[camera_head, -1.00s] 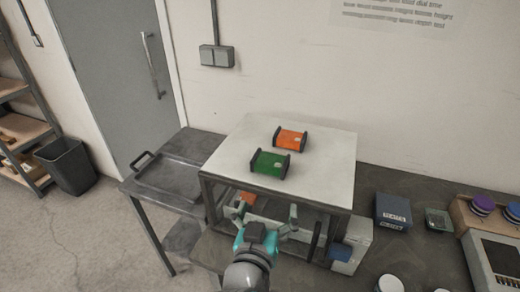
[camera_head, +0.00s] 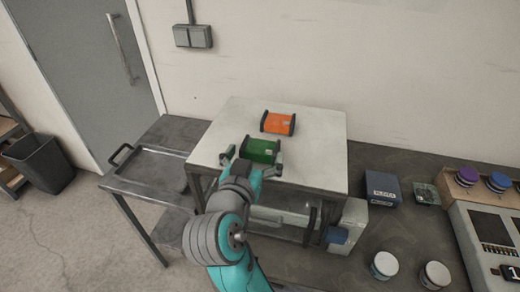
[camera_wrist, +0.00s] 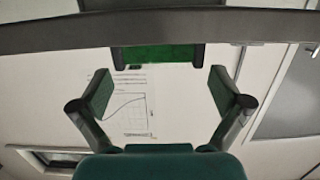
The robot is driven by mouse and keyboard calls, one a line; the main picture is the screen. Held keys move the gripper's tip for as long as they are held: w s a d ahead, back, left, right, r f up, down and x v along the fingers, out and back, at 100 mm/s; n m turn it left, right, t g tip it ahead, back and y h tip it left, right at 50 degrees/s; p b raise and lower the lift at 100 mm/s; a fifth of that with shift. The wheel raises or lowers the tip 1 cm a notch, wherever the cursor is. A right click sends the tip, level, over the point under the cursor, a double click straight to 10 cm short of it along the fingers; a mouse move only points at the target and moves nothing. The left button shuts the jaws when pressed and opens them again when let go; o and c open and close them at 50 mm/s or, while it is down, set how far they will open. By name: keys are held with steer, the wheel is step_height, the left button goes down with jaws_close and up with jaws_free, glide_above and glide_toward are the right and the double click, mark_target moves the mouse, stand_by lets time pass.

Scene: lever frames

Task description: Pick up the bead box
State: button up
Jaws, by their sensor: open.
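A green box (camera_head: 260,150) with black ends lies on the white top (camera_head: 215,150) of a raised stand. An orange box (camera_head: 278,123) of the same shape lies behind it. A dark blue-grey box (camera_head: 381,189) with a light label stands on the bench to the right; its label is too small to read surely. I cannot tell which is the bead box. My gripper (camera_head: 253,158) is open and empty at the near side of the green box, one finger toward each end. In the wrist view, the green box (camera_wrist: 158,54) lies beyond the open fingers (camera_wrist: 160,90).
A dark tray (camera_head: 158,172) lies on a low side table at left. On the bench (camera_head: 335,270) are two white-lidded jars (camera_head: 384,265), a small dark item (camera_head: 425,193) and a device (camera_head: 495,240). A bin (camera_head: 38,160) stands by the door. Under the stand's top is a framed space.

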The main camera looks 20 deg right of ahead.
mark_target(260, 145)
steer(key=shift+x, duration=2.2)
steer(key=shift+f, duration=0.15)
steer(key=c, duration=0.9)
steer(key=shift+c, duration=0.2)
